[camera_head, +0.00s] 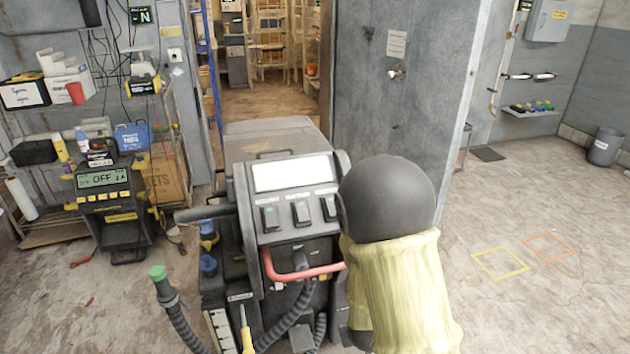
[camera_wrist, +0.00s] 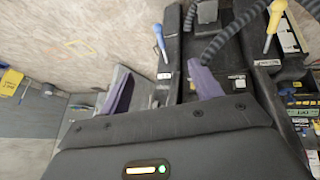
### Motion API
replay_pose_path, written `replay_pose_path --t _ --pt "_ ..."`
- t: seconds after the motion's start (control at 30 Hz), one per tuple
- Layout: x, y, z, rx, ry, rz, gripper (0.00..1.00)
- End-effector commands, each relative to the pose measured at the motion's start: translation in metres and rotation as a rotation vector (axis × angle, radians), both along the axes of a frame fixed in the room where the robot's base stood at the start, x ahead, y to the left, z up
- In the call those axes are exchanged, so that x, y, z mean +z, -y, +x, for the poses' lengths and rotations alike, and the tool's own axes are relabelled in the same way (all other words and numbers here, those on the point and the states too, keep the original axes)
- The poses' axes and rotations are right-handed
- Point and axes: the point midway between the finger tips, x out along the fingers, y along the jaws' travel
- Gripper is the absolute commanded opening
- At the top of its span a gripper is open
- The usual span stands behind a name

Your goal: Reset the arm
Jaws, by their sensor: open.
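My arm, with a dark rounded joint and a pale yellow sleeve, stands in the right middle of the head view, partly in front of the grey console (camera_head: 290,215). My gripper (camera_wrist: 158,88) shows in the wrist view as two purple fingers set well apart, with nothing held between them. I cannot tell whether the fingers touch anything. In the head view my gripper is not visible.
The console has a pale screen (camera_head: 292,173), several switches and a red handle (camera_head: 305,273). A green-tipped hose (camera_head: 160,275) stands at its left. A device reading OFF (camera_head: 108,195) and cluttered shelves are at left.

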Motion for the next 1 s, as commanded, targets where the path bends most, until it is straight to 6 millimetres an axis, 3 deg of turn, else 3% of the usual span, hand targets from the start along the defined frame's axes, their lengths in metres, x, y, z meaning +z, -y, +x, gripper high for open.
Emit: replay_pose_path --t 0.3,0.73,1.0 --pt "0.067 0.013 -0.04 -0.096 -0.165 0.167 0.64" --pt "0.123 0.038 -0.095 -0.17 -0.296 0.184 0.64" --pt "0.166 0.038 -0.097 -0.171 -0.305 0.182 0.64"
